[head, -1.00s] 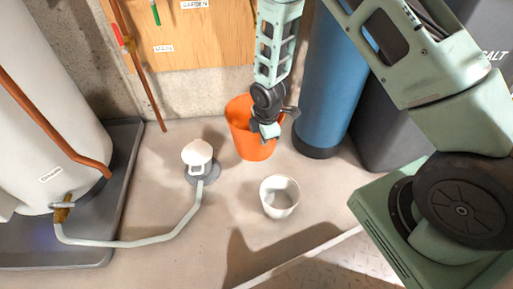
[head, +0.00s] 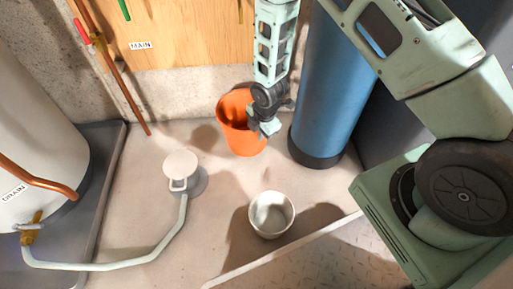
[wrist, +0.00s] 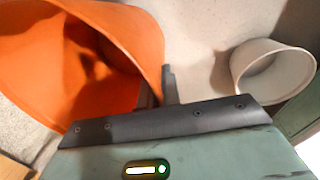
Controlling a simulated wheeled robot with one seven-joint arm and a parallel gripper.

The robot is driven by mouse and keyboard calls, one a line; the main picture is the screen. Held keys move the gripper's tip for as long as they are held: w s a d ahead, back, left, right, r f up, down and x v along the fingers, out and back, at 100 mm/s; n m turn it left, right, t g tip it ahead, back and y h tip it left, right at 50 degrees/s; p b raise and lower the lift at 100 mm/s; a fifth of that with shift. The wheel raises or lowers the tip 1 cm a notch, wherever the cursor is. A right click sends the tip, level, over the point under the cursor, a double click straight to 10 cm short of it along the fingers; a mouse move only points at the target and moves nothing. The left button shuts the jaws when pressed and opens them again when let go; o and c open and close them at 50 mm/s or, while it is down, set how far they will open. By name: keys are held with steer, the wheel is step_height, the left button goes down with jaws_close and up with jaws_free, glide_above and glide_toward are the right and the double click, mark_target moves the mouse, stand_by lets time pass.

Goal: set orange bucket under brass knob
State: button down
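The orange bucket (head: 235,128) is upright or slightly tilted in the head view and seems a little above the floor. My gripper (head: 268,128) is at its right rim. In the wrist view, the bucket (wrist: 135,40) fills the upper left, its rim between the fingers (wrist: 160,90); my gripper appears shut on it. A brass fitting (head: 34,228) sits on the white tank by the DRAIN label, with a pale hose attached. Another brass-coloured fitting (head: 98,40) is on the copper pipe at the wall. I cannot tell which is the brass knob.
A white bucket (head: 272,214) stands on the floor at front centre. A white cup-like drain piece (head: 181,172) stands left of it, joined to the hose (head: 150,250). A blue tank (head: 335,90) is right of the orange bucket. Floor between them is clear.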

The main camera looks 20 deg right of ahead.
step_height(320, 180, down, 8)
steer(key=b, duration=0.4)
steer(key=shift+f, duration=0.1)
steer(key=c, duration=1.6)
jaws_free()
